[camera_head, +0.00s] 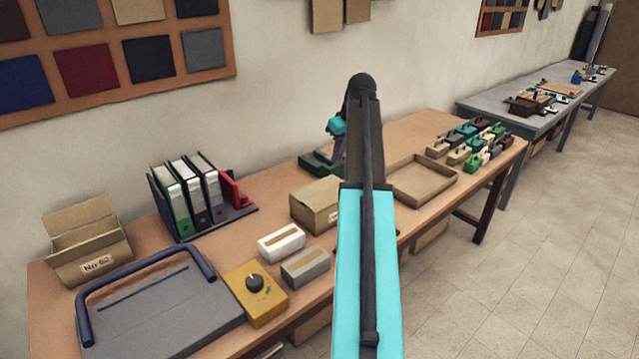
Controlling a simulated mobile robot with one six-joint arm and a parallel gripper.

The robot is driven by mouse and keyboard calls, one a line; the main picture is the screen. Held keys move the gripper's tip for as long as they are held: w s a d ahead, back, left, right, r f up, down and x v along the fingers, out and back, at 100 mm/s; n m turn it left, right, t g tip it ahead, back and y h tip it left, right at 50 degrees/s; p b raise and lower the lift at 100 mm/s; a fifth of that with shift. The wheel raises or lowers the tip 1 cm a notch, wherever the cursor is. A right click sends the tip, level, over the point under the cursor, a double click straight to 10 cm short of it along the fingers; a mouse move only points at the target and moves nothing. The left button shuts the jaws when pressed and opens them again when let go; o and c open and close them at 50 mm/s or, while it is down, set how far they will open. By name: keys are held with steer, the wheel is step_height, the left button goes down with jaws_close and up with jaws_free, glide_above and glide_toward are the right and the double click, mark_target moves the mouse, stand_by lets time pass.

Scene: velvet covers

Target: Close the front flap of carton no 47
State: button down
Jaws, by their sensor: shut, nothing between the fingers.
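A brown carton (312,208) stands near the middle of the bench, just left of my arm. A label shows on its front, partly hidden by my arm, and I cannot read its number. Its top looks covered, but I cannot make out the state of its front flap. Another carton (92,262), labelled No 62, stands at the left end with a flap raised at its back. No carton in view can be read as no 47. My arm rises through the middle of the view and bends over at the top; its fingers are hidden behind it.
Binders (190,195) stand in a rack at the back. A grey board with a blue handle (160,315), a yellow box with a knob (255,292) and two small boxes (282,242) lie in front. An open tray (424,182) and several small devices (470,143) are right.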

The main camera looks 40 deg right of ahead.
steer(key=shift+w+a, duration=0.25)
steer(key=p, duration=0.3)
glide_above(325, 191)
steer(key=s, duration=0.2)
steer(key=f, duration=0.9)
steer(key=shift+w+a+f, duration=0.1)
steer(key=shift+w+a, duration=0.05)
steer(key=shift+a, duration=0.1)
steer(key=shift+s+p+x, duration=0.2)
steer(key=shift+p+x, duration=0.05)
steer(key=shift+x, duration=0.8)
steer(key=shift+s+p+x, duration=0.2)
steer(key=shift+x, duration=0.8)
steer(key=shift+f, duration=0.15)
